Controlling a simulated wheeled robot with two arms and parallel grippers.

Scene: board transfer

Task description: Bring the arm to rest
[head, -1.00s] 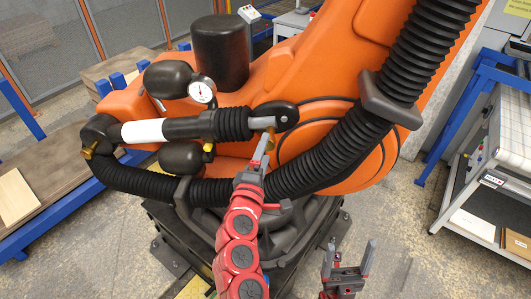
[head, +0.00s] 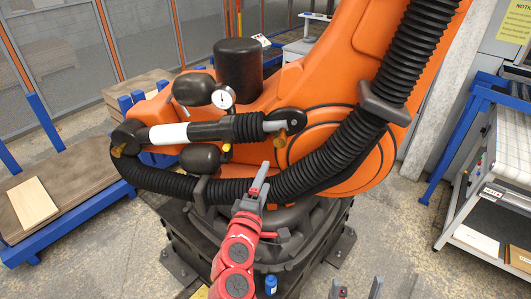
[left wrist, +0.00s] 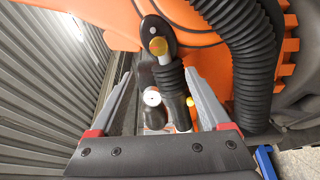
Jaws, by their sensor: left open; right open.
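My left gripper (head: 261,186) is open and empty in the head view, on a red arm reaching up from the bottom centre. It is in front of a large orange industrial robot (head: 330,150), just below the end of its cylinder. In the left wrist view the two grey fingers (left wrist: 158,90) stand wide apart with nothing held between them. The orange machine and a dark cylinder with a brass-coloured end (left wrist: 160,47) lie beyond them. My right gripper (head: 357,289) is open at the bottom edge of the head view. Only its fingertips show, with nothing between them.
A thick black ribbed hose (head: 330,170) curves around the orange robot close to my left gripper. A pressure gauge (head: 223,97) sits above the cylinder. A blue-framed table with a board (head: 32,203) is at left, a white shelf unit (head: 480,232) at right. Bare floor lies between machine and shelf.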

